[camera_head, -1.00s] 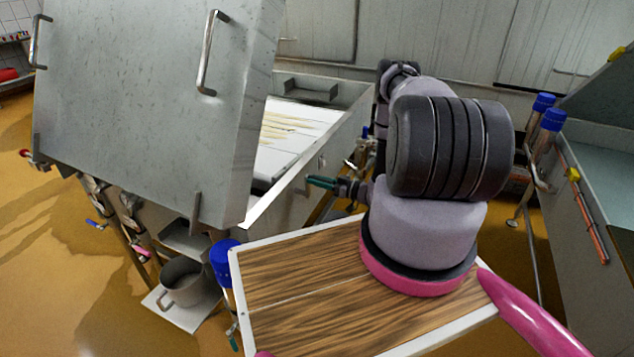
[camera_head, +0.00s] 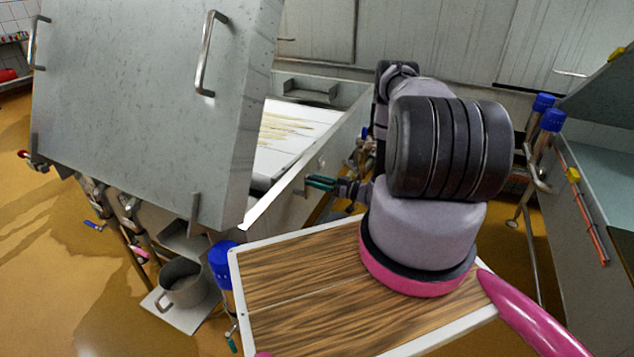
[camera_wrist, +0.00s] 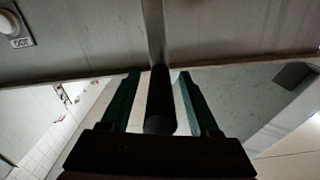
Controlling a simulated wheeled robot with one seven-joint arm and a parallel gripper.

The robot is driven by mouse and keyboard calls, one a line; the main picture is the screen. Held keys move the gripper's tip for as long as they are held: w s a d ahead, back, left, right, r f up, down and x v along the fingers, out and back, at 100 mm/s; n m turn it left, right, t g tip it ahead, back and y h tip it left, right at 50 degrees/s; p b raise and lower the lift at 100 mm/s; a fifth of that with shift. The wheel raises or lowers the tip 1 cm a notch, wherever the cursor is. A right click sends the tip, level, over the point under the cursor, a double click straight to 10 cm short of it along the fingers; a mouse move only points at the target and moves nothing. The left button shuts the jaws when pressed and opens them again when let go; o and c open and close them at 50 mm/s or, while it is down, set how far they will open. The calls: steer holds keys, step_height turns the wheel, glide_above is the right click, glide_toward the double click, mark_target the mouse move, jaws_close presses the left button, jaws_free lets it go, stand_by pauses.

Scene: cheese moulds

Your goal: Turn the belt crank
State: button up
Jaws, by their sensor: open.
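My gripper (camera_head: 312,181) has green fingers. In the head view it reaches left to the side wall of the steel belt machine (camera_head: 285,212). In the wrist view my gripper (camera_wrist: 160,98) is open, with one finger on each side of a dark round handle (camera_wrist: 160,105), which looks like the crank's grip. The handle lies between the fingers, pointing toward the camera; contact with either finger cannot be told. The rest of the crank is hidden or too small to make out in the head view. The white belt (camera_head: 278,150) carries pale strips.
A large steel lid (camera_head: 150,100) stands raised over the machine's left. A pot (camera_head: 183,284) sits on a low shelf below. A steel table (camera_head: 608,165) with blue-capped posts stands at the right. Orange floor lies open at the left.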

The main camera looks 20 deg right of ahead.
steer(key=v, duration=1)
steer(key=shift+s+d, duration=0.25)
steer(key=shift+s, duration=0.05)
stand_by(0.4)
